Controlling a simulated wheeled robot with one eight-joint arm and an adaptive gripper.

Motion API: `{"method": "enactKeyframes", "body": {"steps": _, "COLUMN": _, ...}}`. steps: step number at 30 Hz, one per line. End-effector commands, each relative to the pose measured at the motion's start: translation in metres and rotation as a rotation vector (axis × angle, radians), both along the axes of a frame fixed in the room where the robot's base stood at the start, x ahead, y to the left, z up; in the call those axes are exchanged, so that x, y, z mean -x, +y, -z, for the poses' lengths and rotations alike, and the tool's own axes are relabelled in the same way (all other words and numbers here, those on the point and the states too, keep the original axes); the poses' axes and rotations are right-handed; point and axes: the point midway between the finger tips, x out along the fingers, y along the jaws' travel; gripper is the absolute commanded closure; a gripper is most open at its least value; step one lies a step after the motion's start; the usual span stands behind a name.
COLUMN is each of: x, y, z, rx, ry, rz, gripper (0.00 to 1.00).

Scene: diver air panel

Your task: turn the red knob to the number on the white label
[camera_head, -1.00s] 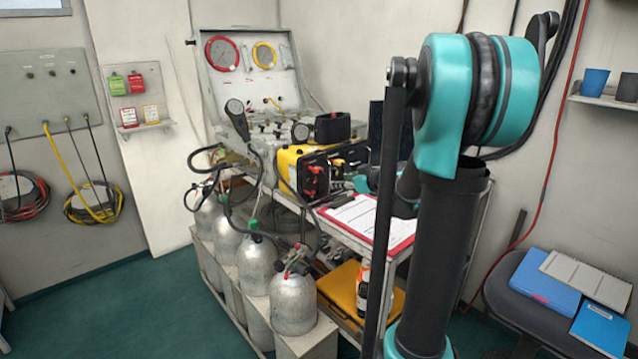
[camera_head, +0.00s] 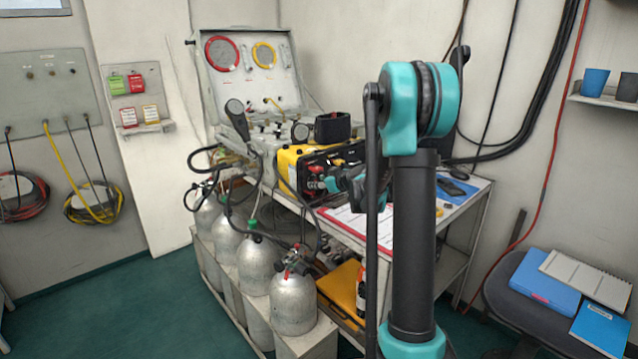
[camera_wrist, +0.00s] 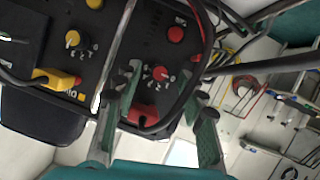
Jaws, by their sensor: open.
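A red knob (camera_wrist: 160,73) with white numbers around it sits on a black panel in the wrist view. My gripper (camera_wrist: 160,84) is open, with one green-and-grey finger on each side of the knob in the picture. I cannot tell whether the fingers touch it. In the head view my gripper (camera_head: 334,183) is at the front of the yellow-and-black unit (camera_head: 289,165), partly hidden by my arm. I cannot make out a white label carrying a number in either view.
The panel also has a red button (camera_wrist: 175,34), a yellow knob (camera_wrist: 72,38) and a yellow connector (camera_wrist: 56,78). A dark cable loops close beside the fingers. A clipboard (camera_head: 345,222) lies on the cart.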

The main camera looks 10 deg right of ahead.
Motion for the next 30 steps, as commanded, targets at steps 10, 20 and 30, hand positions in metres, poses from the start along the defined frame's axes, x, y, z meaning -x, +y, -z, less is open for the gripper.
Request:
{"method": "enactKeyframes", "body": {"steps": 10, "x": -0.0011, "y": 0.0007, "z": 0.0005, "rx": 0.000, "ry": 0.000, "rz": 0.000, "gripper": 0.67}}
{"method": "enactKeyframes", "body": {"steps": 20, "x": -0.0009, "y": 0.0006, "z": 0.0005, "rx": 0.001, "ry": 0.000, "rz": 0.000, "gripper": 1.00}}
{"method": "enactKeyframes", "body": {"steps": 30, "x": -0.0014, "y": 0.0000, "z": 0.0004, "rx": -0.037, "ry": 0.026, "rz": 0.000, "gripper": 1.00}}
